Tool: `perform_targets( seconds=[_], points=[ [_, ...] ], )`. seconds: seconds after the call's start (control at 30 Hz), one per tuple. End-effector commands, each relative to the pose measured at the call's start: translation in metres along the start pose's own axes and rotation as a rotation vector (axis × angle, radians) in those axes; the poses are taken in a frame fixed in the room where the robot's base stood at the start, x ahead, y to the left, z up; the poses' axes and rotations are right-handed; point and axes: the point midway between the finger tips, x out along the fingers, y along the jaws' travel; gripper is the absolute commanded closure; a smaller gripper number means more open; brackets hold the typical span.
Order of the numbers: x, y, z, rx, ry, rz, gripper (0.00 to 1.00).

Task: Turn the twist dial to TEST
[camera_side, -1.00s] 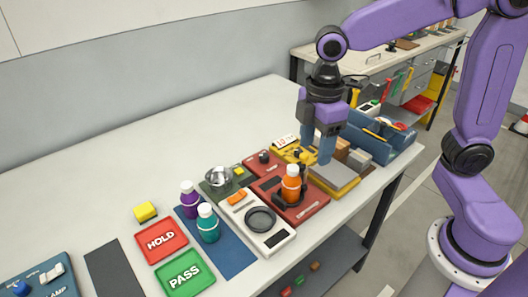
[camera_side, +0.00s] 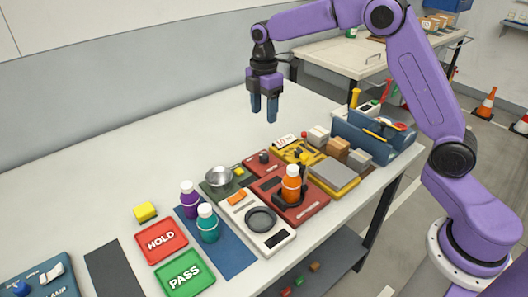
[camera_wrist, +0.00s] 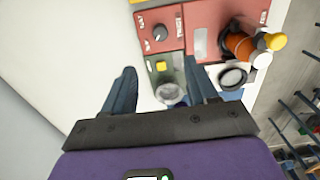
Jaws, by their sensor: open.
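A small red box (camera_side: 255,168) carries a black round dial (camera_side: 264,157) on its top. It stands on the bench behind the larger red base that holds the orange bottle. In the wrist view the dial (camera_wrist: 160,32) shows near the top on the red box (camera_wrist: 148,18), with a light pointer mark and a few marks around it too small to read. My gripper (camera_side: 264,116) is open and empty, high above the bench and behind the dial box. In the wrist view its fingers (camera_wrist: 160,75) are spread, with the dial beyond their tips.
Beside the dial box stand a green box with a metal bowl (camera_side: 218,176), a yellow device (camera_side: 297,151) and an orange bottle (camera_side: 291,184) on a red base. A white scale (camera_side: 270,237) is in front. The bench's left rear (camera_side: 150,150) is clear.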

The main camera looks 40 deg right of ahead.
Motion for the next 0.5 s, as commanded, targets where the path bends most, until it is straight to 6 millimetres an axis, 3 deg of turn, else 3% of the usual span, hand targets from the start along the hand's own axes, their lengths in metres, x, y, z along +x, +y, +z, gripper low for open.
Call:
perform_targets(
  seconds=[0.5],
  points=[
    [0.099, -0.002, 0.000, 0.000, -0.002, -0.005, 0.42]
  ],
)
